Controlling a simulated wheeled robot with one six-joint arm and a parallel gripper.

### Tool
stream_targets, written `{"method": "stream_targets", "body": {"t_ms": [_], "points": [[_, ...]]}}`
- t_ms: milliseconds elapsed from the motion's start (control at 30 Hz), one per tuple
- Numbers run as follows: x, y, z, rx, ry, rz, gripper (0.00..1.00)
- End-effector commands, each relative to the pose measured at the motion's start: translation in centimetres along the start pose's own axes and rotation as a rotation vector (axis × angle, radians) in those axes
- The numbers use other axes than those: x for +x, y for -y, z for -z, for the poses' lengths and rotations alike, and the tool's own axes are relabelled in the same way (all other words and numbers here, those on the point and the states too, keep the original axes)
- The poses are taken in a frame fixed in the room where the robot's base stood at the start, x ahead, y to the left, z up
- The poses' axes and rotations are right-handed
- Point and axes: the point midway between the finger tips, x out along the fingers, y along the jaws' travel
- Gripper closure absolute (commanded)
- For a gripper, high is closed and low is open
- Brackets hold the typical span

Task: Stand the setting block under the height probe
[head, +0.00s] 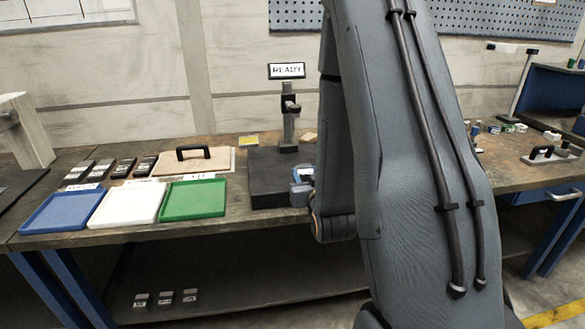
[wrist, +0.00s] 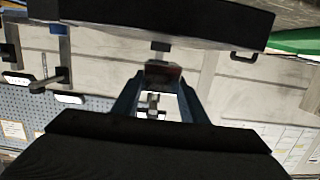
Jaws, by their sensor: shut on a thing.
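My gripper (wrist: 160,78) is shut on the setting block (wrist: 163,72), a small dark, reddish-brown piece between the fingertips in the wrist view, which looks upside down. In the head view my gripper (head: 303,178) is at the right front of the black base plate (head: 268,190), partly hidden by my arm; I cannot make out the block there. The height probe (head: 290,104) sits on a grey column at the back of that plate. In the wrist view the plate's dark edge (wrist: 200,18) lies beyond the fingertips. I cannot tell whether the block touches the plate.
Blue (head: 62,211), white (head: 128,205) and green (head: 193,200) trays lie left of the plate. Behind them are a board with a black handle (head: 194,153) and several dark blocks (head: 98,168).

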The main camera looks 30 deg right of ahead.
Motion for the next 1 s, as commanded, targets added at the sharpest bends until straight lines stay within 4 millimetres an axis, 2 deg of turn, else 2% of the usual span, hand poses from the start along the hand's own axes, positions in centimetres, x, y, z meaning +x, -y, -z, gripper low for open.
{"method": "stream_targets", "body": {"t_ms": [833, 1000], "points": [[2.9, 0.0, 0.3, 0.000, -0.008, 0.000, 1.00], [5.8, 0.0, 1.0, 0.000, -0.007, 0.001, 1.00]]}}
